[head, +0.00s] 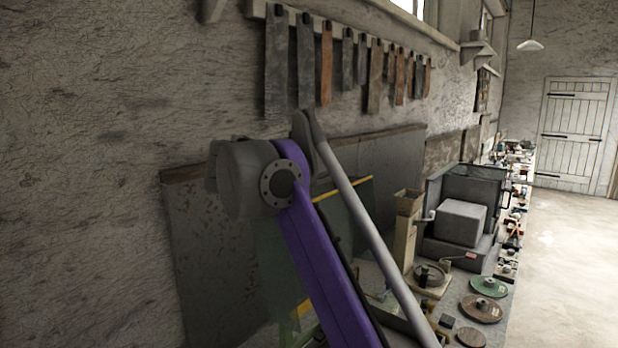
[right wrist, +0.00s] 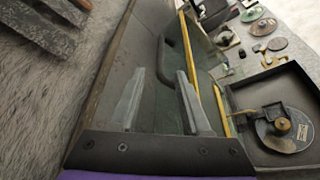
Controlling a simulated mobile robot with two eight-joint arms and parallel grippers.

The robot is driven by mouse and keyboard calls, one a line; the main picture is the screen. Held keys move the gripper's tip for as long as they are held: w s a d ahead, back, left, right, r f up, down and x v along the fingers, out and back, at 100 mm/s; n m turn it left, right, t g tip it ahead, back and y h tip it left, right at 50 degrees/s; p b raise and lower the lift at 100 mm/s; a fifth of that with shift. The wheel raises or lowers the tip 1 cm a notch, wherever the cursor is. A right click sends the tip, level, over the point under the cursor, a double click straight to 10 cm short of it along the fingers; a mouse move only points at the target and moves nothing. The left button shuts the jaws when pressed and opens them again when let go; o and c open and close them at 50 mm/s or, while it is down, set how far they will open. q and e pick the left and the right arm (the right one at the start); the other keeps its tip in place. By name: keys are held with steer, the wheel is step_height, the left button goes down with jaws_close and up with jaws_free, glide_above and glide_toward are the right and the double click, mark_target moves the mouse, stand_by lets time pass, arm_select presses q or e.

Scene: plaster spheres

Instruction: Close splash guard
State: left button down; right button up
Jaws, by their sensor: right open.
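The splash guard appears to be the tinted, see-through panel with yellow edging (right wrist: 218,100) in the right wrist view. It stands raised beside a dark tray. A dark bar handle (right wrist: 163,62) shows on or behind it. My right gripper (right wrist: 161,75) is open, its two pale fingers apart with nothing seen between them. The handle is close to the fingertips; I cannot tell if they touch. In the head view a dark green panel with a yellow top edge (head: 346,188) shows partly behind my purple arm. That arm hides much of it. My left gripper is not in view.
The dark tray (right wrist: 282,82) holds a labelled disc (right wrist: 284,130) with a brass knob. In the head view, a grey open-fronted box (head: 440,230), a beige column (head: 407,225) and discs (head: 481,307) crowd the bench. Strips hang on the wall above. Open floor (head: 575,260) lies right.

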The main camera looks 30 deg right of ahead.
mark_target(318, 175)
steer(key=x, duration=1)
steer(key=shift+f, duration=0.1)
jaws_close()
stand_by(1.1)
